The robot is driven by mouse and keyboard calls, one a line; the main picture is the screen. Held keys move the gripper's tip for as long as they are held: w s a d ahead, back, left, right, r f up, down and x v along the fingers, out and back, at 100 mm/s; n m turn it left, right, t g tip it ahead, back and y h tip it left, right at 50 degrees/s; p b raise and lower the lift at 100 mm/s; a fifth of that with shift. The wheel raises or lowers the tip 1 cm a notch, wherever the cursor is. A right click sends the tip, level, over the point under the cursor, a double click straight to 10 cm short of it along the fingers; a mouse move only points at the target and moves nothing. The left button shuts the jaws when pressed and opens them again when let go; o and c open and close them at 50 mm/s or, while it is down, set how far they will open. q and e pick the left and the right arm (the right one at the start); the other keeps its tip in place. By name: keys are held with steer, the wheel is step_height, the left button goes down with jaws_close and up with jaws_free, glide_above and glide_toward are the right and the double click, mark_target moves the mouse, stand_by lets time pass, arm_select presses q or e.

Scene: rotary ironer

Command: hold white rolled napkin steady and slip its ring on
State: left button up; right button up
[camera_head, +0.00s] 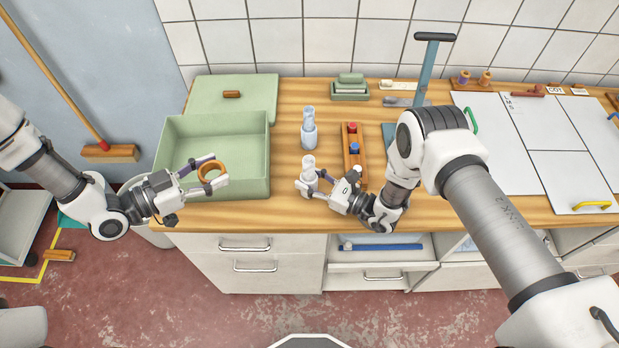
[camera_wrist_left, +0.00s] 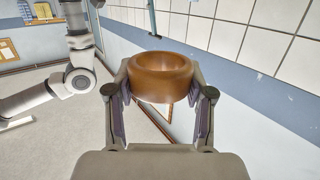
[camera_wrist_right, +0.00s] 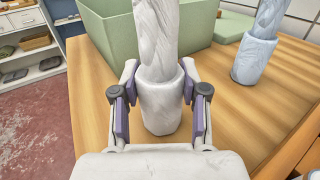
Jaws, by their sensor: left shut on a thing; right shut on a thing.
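The white rolled napkin (camera_head: 309,164) stands upright on the wooden counter, with a wider lower part. My right gripper (camera_head: 312,182) is shut on that lower part; the right wrist view shows a finger on each side of the napkin (camera_wrist_right: 158,105). My left gripper (camera_head: 217,171) is shut on a brown wooden napkin ring (camera_head: 211,166). It holds the ring in front of the green bin, left of the napkin and apart from it. In the left wrist view the ring (camera_wrist_left: 160,80) sits between the fingertips.
A pale blue rolled napkin (camera_head: 309,130) stands upright just behind the white one. A wooden holder (camera_head: 354,160) with red and blue items is to its right. The open green bin (camera_head: 168,150) is at left. Bare counter lies between bin and napkin.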

arm_select(q)
steer(key=shift+r, duration=0.1)
stand_by(0.7)
steer(key=shift+w+a+r, duration=0.1)
steer(key=shift+w+a, duration=0.1)
steer(key=shift+w, duration=0.15)
steer(key=w+n+t+y, duration=0.2)
steer(key=w+t, duration=0.1)
steer(key=w, duration=0.3)
steer(key=m+g+h, duration=0.2)
steer(key=g, duration=0.1)
glide_above(308, 160)
steer(key=shift+w+d, duration=0.1)
steer(key=shift+f, duration=2.05)
